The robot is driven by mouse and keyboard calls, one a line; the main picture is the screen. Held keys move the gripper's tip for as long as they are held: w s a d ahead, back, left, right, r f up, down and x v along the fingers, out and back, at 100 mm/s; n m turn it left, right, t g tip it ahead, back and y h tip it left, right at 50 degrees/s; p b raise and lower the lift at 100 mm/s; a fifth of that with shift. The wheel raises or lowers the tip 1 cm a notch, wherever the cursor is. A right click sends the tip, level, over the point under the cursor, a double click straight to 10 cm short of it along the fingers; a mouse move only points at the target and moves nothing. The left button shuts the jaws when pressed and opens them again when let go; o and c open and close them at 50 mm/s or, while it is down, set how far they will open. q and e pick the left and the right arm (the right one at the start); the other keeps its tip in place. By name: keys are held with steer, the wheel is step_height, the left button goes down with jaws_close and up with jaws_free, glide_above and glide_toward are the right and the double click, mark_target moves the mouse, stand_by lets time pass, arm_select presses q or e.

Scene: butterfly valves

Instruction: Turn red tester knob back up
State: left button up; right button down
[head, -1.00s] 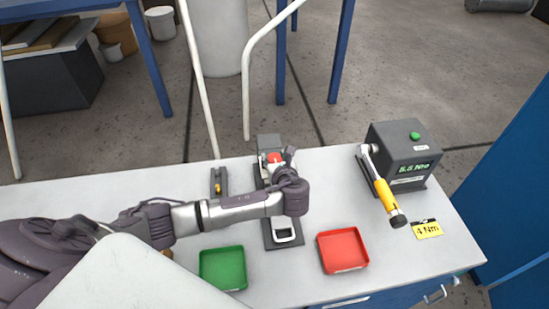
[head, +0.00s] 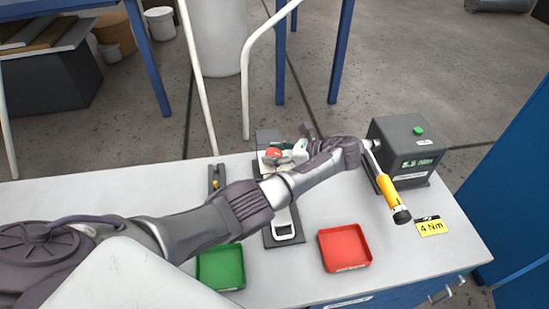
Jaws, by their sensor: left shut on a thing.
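The red tester knob (head: 273,153) is on the dark tester (head: 268,137) at the back middle of the bench. My left arm reaches in from the lower left, and its wrist is to the right of the knob. My left gripper (head: 284,154) points left from there and is shut on the red knob. The fingers and wrist hide part of the knob and much of the tester. A white-framed part (head: 283,228) shows at the tester's front end. My right gripper is not in view.
A green tray (head: 221,268) and a red tray (head: 344,249) lie in front. A yellow "4 Nm" card (head: 431,227) lies nearby.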

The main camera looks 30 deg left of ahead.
arm_select(q)
steer(key=shift+w+a+n+g+b, duration=0.1)
steer(key=shift+n+g+b, duration=0.35)
steer(key=shift+n+g, duration=0.3)
steer(key=shift+n+g+b, duration=0.65)
steer(key=shift+g+b, duration=0.1)
steer(key=shift+b, duration=0.3)
steer(key=shift+r+n+g+h+b, duration=0.15)
steer(key=shift+n+g+h+b, duration=0.25)
steer(key=shift+b, duration=0.15)
steer(key=o, duration=1.2)
